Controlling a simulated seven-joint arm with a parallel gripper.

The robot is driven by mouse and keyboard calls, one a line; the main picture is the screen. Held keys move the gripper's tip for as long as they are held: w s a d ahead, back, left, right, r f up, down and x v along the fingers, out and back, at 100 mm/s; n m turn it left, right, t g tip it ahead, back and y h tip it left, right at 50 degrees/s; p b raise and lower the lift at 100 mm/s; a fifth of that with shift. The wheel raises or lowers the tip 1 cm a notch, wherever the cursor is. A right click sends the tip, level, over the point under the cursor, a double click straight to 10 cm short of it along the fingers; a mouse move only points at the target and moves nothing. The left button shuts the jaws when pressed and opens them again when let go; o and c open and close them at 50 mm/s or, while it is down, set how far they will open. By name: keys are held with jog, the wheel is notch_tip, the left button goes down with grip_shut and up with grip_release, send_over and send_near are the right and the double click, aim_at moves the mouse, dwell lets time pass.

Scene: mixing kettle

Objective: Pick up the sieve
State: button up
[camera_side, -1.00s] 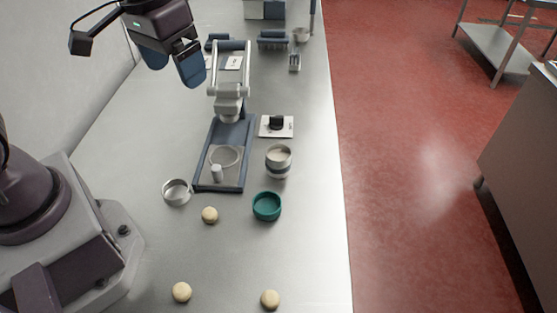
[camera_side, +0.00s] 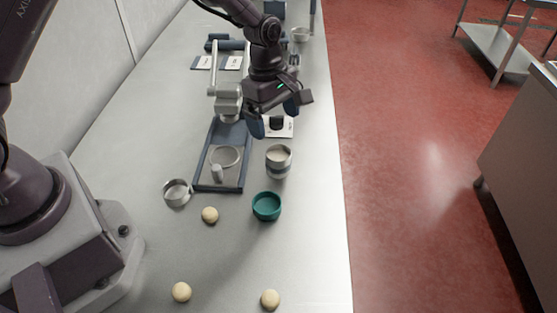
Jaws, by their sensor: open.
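The likely sieve is a round, thin-rimmed ring (camera_side: 225,157) with a short pale grip at its front. It lies inside the blue-framed tray (camera_side: 244,180) at mid-table, but its mesh cannot be made out. My gripper (camera_side: 274,117) is open and empty, with its two blue fingers apart. It hangs above the table, to the right of and farther back than the ring, over a small white plate with a black knob (camera_side: 277,123). The gripper partly hides that plate.
A metal cup (camera_side: 278,162) and a teal bowl (camera_side: 267,206) stand right of the tray. A shallow metal dish (camera_side: 177,192) is at its left. A grey upright machine (camera_side: 228,100) stands at the tray's back. Several dough balls (camera_side: 210,215) lie in front.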

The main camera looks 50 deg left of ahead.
aim_at(278, 152)
jog(key=f, duration=0.4)
jog(key=d+f, duration=0.1)
jog(key=f, duration=0.6)
jog(key=shift+w+d+f, duration=0.1)
jog(key=shift+d+f, duration=0.1)
jog(key=shift+f, duration=0.1)
jog(key=c, duration=1.1)
jog(key=shift+r, duration=0.1)
